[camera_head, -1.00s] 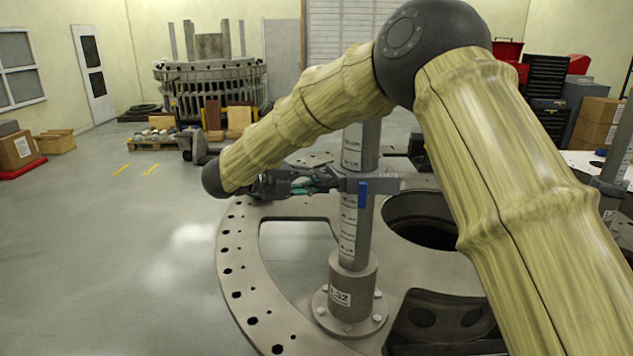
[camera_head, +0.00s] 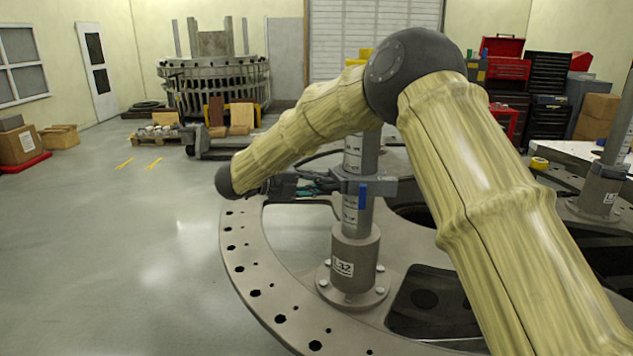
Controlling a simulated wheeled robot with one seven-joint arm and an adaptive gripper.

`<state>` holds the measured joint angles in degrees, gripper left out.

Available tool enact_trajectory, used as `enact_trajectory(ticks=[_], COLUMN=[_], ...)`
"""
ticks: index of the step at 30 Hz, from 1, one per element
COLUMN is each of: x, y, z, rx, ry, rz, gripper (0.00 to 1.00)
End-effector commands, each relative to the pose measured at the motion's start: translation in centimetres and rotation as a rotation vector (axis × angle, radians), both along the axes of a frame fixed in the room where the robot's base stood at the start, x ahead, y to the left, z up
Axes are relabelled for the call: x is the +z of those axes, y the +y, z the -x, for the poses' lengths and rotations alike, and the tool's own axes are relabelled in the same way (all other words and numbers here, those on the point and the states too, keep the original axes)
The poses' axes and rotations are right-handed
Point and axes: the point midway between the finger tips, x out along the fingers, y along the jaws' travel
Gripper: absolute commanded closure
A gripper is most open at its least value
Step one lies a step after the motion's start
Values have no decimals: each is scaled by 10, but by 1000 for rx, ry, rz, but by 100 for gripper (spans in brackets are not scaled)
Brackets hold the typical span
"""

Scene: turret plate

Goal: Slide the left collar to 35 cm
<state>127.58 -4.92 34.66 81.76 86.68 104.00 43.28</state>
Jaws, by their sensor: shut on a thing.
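The left collar (camera_head: 378,188) is a grey clamp ring with a blue lever, around the grey left post (camera_head: 352,214). It sits a little above the post's wide base socket, which carries an "L2"-like label (camera_head: 343,267). The post has a white scale strip with marks too small to read. My gripper (camera_head: 325,184) reaches in from the left and is shut on the collar. My arm hides the top of the post. The fingertips are small and partly lost against the collar.
The post stands on a large round turret plate (camera_head: 257,275) with holes and wide cut-outs. A second post in a socket (camera_head: 600,192) stands at the right. The floor (camera_head: 130,240) at the left is clear.

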Motion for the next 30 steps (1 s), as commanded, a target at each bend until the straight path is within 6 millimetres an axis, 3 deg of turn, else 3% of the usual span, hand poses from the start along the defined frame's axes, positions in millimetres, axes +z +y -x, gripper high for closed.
enact_trajectory(ticks=[1, 9, 20, 21, 24, 30], x=[-14, -48, -49, -49, -49, -49], y=[0, 1, 1, 1, 0, 0], z=[1, 1, 1, 1, 1, 1], rx=[-3, -1, -1, -1, -2, -3], ry=[4, 4, 3, 3, 3, 2], rz=[1, 1, 1, 1, 1, 0], gripper=[100, 100, 100, 81, 63, 62])
